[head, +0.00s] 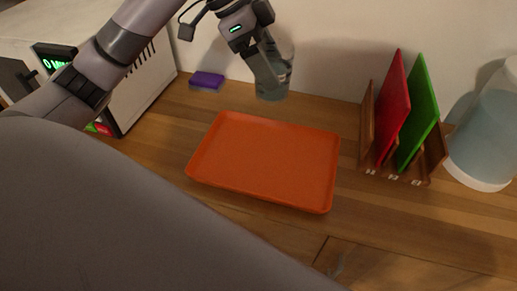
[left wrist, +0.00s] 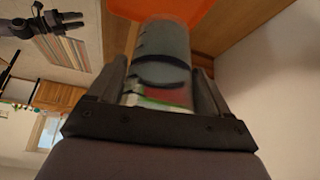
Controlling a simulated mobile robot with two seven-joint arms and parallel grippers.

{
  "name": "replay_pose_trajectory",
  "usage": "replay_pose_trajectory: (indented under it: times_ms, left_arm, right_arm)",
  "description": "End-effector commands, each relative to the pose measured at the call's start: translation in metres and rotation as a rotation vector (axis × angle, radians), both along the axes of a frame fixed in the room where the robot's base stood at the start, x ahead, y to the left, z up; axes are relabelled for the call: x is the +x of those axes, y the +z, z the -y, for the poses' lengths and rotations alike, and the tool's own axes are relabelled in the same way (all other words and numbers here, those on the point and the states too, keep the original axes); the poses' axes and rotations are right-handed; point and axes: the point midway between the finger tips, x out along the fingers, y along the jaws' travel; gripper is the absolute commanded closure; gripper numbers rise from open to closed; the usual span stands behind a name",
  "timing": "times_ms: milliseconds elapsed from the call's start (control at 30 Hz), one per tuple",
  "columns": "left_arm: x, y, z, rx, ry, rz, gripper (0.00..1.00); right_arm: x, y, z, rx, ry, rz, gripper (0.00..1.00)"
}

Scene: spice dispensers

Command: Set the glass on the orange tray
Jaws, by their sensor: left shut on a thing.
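The orange tray (head: 265,160) lies flat and empty on the wooden counter in the head view. Its edge also shows at the top of the left wrist view (left wrist: 180,10). My left gripper (head: 268,75) is shut on the clear grey-blue glass (head: 279,80), behind the tray's far edge in the head view. The glass looks upright or slightly tilted; I cannot tell whether it touches the counter. In the left wrist view the glass (left wrist: 163,55) sits between the two fingers. My right gripper does not show clearly as such in the head view.
A wooden rack (head: 367,115) with a red board (head: 394,108) and a green board (head: 419,112) stands right of the tray. A large clear container (head: 487,135) is at the far right. A purple sponge (head: 207,80) and a white appliance (head: 145,88) are left.

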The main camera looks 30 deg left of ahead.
Motion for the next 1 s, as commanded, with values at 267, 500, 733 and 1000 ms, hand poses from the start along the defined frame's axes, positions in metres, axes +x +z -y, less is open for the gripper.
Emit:
replay_pose_trajectory:
  times_ms: [267, 500, 733, 1000]
  left_arm:
    - [-0.002, -0.011, 0.001, 0.0, -0.019, -0.001, 0.73]
    - [-0.002, -0.07, 0.001, 0.0, -0.018, -0.002, 0.73]
    - [-0.002, -0.125, 0.001, -0.001, -0.018, -0.001, 0.73]
    - [-0.001, -0.153, 0.001, -0.001, -0.017, 0.005, 0.73]
  right_arm:
    - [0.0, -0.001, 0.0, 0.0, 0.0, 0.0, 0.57]
    - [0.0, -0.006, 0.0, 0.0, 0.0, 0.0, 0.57]
    - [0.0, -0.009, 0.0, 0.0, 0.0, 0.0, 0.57]
    - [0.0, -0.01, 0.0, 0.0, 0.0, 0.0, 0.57]
